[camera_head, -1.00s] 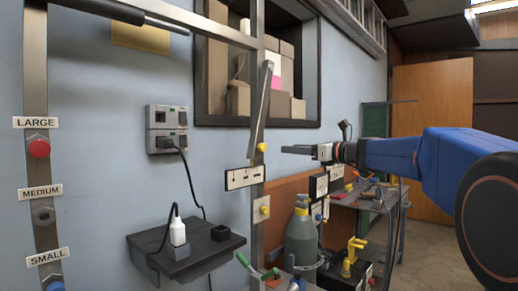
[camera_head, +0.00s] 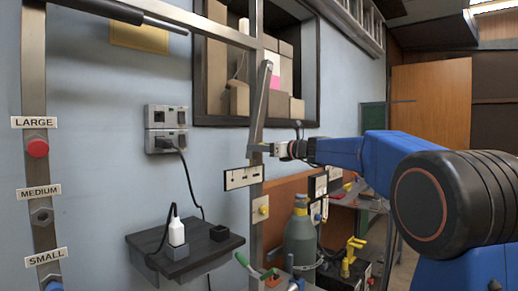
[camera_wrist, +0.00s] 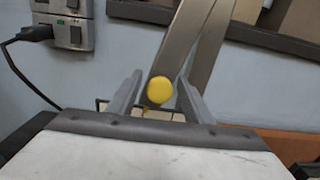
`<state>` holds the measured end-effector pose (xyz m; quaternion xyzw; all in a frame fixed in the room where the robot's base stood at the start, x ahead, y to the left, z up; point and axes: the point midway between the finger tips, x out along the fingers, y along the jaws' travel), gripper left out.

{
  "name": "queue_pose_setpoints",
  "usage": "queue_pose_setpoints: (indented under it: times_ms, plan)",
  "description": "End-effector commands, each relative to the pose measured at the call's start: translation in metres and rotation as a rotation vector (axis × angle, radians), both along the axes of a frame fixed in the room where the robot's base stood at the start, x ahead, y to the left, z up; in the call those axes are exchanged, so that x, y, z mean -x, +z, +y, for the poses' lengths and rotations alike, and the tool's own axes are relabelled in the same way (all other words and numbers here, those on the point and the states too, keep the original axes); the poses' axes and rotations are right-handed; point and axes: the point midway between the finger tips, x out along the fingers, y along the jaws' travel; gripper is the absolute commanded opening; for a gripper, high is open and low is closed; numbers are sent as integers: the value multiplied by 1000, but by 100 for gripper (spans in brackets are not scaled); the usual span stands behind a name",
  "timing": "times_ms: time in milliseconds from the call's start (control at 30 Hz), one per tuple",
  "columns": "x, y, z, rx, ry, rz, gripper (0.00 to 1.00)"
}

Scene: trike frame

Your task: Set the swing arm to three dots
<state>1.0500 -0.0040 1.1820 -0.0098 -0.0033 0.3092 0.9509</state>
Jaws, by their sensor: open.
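The swing arm (camera_head: 260,105) is a flat metal bar hanging from near the top of the upright post, slanting slightly left of it toward its lower end. Its yellow knob (camera_wrist: 160,90) shows in the wrist view. My gripper (camera_head: 258,149) is at the bar's lower end and hides the knob in the head view. In the wrist view its fingers (camera_wrist: 159,82) are open, one on each side of the knob. A white plate (camera_head: 242,178) with small dark marks sits just below; the marks are too small to read surely.
A second yellow knob (camera_head: 263,210) is lower on the post. A wall socket (camera_head: 166,130) and a small dark shelf (camera_head: 185,250) with a white bottle (camera_head: 177,232) are to the left. A grey-green gas bottle (camera_head: 300,238) stands right of the post.

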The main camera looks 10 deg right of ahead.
Motion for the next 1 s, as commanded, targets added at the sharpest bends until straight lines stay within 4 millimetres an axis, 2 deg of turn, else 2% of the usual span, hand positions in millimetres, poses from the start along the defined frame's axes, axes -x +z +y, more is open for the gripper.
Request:
queue_pose_setpoints:
  times_ms: [367,400,567,600,733,1000]
  plan:
    - [-5,0,3,-1,0,1,46]
    - [-5,0,3,-1,0,1,41]
    - [-5,0,3,0,0,0,3]
    - [-5,0,3,0,0,0,0]
    - [-10,-3,-3,16,-1,-10,0]
    - [-32,-8,-35,114,-2,-83,0]
